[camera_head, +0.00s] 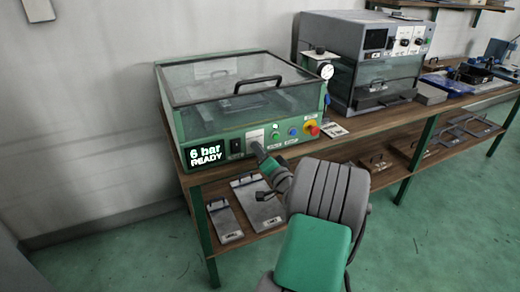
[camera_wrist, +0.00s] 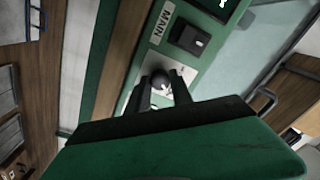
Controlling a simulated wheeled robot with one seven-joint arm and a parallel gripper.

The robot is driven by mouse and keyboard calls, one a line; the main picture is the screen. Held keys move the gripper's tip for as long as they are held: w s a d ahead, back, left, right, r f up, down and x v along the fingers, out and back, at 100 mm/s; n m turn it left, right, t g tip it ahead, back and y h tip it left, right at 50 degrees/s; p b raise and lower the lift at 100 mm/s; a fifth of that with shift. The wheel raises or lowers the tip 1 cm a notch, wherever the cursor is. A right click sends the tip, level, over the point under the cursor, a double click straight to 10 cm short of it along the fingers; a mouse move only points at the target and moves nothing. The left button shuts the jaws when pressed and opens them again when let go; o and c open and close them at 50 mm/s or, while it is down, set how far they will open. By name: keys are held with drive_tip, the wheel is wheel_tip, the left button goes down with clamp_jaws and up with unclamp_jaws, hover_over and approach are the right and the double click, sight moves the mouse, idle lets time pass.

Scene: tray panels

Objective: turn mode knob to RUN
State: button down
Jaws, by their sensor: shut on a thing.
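The mode knob (camera_wrist: 161,80) is a small dark round knob on a light plate on the machine's green front panel. My gripper (camera_wrist: 164,88) is at the panel with its two dark fingers on either side of the knob, shut on it. The position the knob points to cannot be read. The green machine (camera_head: 220,144) has a display (camera_head: 207,154) reading "6 bar READY".
Right of my gripper are a green button (camera_head: 276,135), a blue button (camera_head: 293,131) and a red emergency stop (camera_head: 312,128). The black MAIN switch (camera_wrist: 189,38) is close to the fingers. The clear lid (camera_head: 225,80) is down. A grey machine (camera_head: 365,62) stands to the right.

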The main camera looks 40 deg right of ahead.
drive_tip(key=shift+m+p, duration=0.4)
drive_tip(key=shift+m, duration=0.7)
drive_tip(key=c, duration=1.1)
unclamp_jaws()
drive_tip(key=v, duration=0.7)
drive_tip(key=shift+s+a, duration=0.15)
drive_tip(key=shift+s, duration=0.25)
